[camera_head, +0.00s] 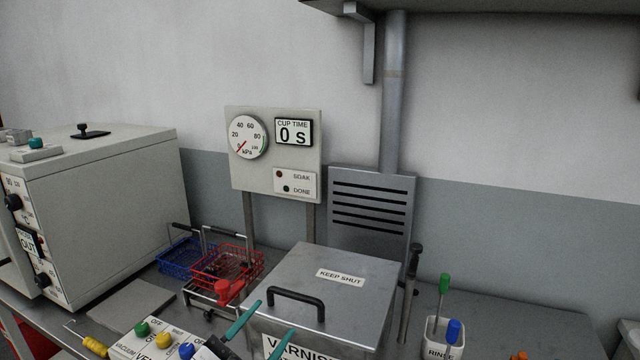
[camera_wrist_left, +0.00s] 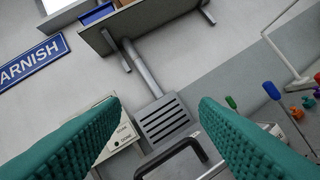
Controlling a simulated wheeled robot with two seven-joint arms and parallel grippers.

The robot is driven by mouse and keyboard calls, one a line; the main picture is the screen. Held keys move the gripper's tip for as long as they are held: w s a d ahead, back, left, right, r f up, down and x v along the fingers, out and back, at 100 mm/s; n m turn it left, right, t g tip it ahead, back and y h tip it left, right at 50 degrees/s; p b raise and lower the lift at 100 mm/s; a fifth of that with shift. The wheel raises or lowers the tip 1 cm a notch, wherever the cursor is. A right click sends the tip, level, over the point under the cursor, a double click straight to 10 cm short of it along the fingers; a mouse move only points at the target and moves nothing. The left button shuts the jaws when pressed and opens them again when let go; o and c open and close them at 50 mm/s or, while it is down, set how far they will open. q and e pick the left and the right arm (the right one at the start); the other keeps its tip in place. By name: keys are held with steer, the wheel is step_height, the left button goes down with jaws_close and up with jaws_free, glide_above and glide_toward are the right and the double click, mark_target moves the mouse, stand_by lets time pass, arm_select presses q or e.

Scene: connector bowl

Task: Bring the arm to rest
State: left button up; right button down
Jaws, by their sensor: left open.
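My left gripper (camera_head: 275,318) is low in the middle of the head view. Its two teal fingers are spread apart with nothing between them. They also frame the left wrist view (camera_wrist_left: 160,101). The fingers are near the black handle (camera_head: 297,298) on the grey metal lid (camera_head: 345,265) marked KEEP SHUT. The handle shows low between the fingers in the left wrist view (camera_wrist_left: 172,153); no clear contact shows. The lid lies closed on the box labelled VARNISH. My right gripper is not in view.
A red wire basket (camera_head: 228,262) and a blue one (camera_head: 180,257) stand left of the box. A control box (camera_head: 160,335) with coloured knobs is at the front. The gauge panel (camera_head: 275,155) reads 0 s. A rinse cup (camera_head: 443,338) with tools stands right.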

arm_select(q)
steer(key=s+a+f+n+g+y, duration=0.2)
steer(key=s+a+f+n+y, duration=0.1)
steer(key=a+f+n+y, duration=0.4)
steer(key=s+a+f+n+g+y, duration=0.35)
steer(key=a+f+n+y, duration=0.2)
steer(key=f+y, duration=0.3)
steer(key=s+f+g+h, duration=0.1)
steer(key=s+f+g, duration=0.35)
steer(key=s, duration=0.45)
steer(key=s+f+g+h, duration=0.1)
steer(key=s+f+g, duration=0.4)
steer(key=s, duration=0.5)
steer(key=s+f+x, duration=0.1)
steer(key=s+x, duration=0.2)
steer(key=x, duration=1)
steer(key=s+f+x, duration=0.1)
steer(key=s+x, duration=0.2)
steer(key=x, duration=1)
steer(key=s+a+f+g, duration=0.1)
steer(key=s+a+f, duration=0.1)
steer(key=s+f, duration=1.3)
steer(key=shift+s+f+m+g, duration=0.35)
steer(key=shift+s+g, duration=0.05)
steer(key=shift+s, duration=0.8)
steer(key=shift+a, duration=0.1)
